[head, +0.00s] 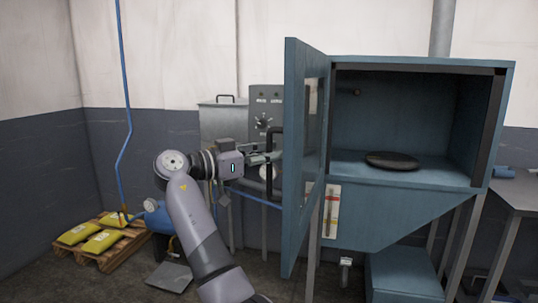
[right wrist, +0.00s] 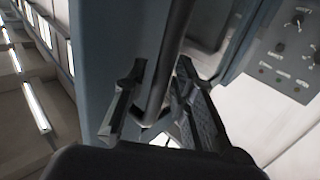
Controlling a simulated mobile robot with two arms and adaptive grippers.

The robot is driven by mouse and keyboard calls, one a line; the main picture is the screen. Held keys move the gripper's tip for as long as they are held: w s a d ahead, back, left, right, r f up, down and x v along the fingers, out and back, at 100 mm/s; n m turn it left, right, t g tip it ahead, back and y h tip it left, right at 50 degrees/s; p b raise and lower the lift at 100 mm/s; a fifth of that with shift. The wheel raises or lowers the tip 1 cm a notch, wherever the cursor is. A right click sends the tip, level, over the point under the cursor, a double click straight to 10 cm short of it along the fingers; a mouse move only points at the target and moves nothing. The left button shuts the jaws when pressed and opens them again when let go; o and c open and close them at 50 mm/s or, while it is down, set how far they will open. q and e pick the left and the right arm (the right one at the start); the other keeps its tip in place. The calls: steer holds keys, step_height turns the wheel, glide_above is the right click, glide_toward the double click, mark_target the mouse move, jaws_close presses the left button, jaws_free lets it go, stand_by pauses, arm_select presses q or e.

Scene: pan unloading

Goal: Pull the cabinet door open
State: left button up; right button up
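The blue-grey cabinet (head: 420,63) stands at the right in the head view. Its door (head: 293,170), with a window, is swung wide open toward me and seen nearly edge-on. The dark bar handle (head: 272,140) is on the door's left face. My right gripper (head: 262,158) is at this handle, partly hidden by its own wrist. In the right wrist view, the handle (right wrist: 170,55) runs between the two fingers of the right gripper (right wrist: 160,88), which are closed in around it. The door (right wrist: 95,60) also shows there. My left gripper is not in view.
A dark round pan (head: 392,161) lies inside the cabinet. A control panel (head: 264,110) is behind the door. A pallet (head: 105,255) with yellow bags stands on the floor at left. A grey table (head: 515,196) is at the right.

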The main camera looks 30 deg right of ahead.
steer(key=shift+o, duration=0.6)
steer(key=a, duration=1.2)
steer(key=shift+w, duration=0.25)
